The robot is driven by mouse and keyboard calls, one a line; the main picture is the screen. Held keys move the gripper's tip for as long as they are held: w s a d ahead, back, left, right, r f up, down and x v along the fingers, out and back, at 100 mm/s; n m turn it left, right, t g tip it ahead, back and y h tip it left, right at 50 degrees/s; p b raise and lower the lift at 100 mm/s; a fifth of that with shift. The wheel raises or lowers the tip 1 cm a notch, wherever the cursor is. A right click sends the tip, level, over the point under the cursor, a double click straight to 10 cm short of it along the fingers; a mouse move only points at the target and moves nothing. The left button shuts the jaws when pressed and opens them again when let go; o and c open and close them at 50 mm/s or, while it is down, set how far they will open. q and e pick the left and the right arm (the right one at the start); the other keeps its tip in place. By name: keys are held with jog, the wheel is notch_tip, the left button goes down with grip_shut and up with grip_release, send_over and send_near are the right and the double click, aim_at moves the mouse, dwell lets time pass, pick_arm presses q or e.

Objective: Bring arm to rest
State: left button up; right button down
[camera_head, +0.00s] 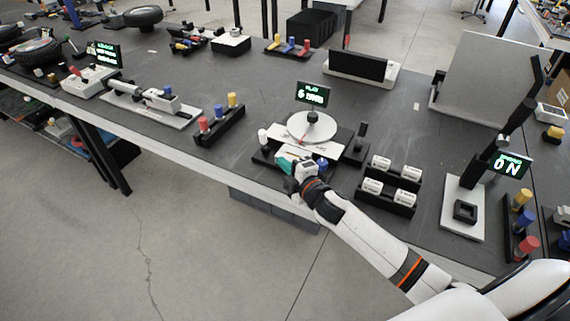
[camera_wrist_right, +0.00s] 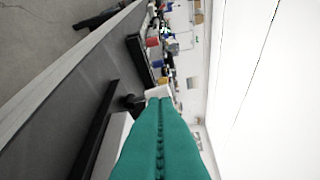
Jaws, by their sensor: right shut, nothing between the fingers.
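My right arm comes in from the lower right in the head view. Its gripper (camera_head: 284,163) is at the front edge of the dark table (camera_head: 240,165), beside the station with a round white disc (camera_head: 304,125). In the right wrist view the green fingers (camera_wrist_right: 160,140) are pressed together along their length with nothing between them. Whether they touch the station cannot be told. My left gripper is not in view.
A small display (camera_head: 313,94) stands behind the disc. Open floor (camera_head: 150,230) lies in front of the table.

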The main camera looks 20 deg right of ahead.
jog(key=s+a+f+m+g+h, duration=0.15)
jog(key=s+m+g, duration=0.3)
jog(key=s, duration=0.65)
jog(key=s+a+f+m+g, duration=0.2)
jog(key=s+f+m+g, duration=0.3)
jog(key=s, duration=0.6)
jog(key=s+a+m+g+h, duration=0.1)
jog(key=s+m+g, duration=0.2)
jog(key=s+m, duration=0.55)
jog(key=s+f+n+g, duration=0.1)
jog(key=s+f, duration=0.1)
jog(key=f, duration=1)
jog(key=s+f+n+g, duration=0.1)
jog(key=s+f+n, duration=0.1)
jog(key=f, duration=1.1)
jog(key=s+d+f+g, duration=0.1)
jog(key=s+d+f, duration=0.1)
jog(key=s+f, duration=1.4)
jog(key=shift+s+d+f, duration=0.35)
jog(key=shift+d+f, duration=0.05)
jog(key=shift+f, duration=0.4)
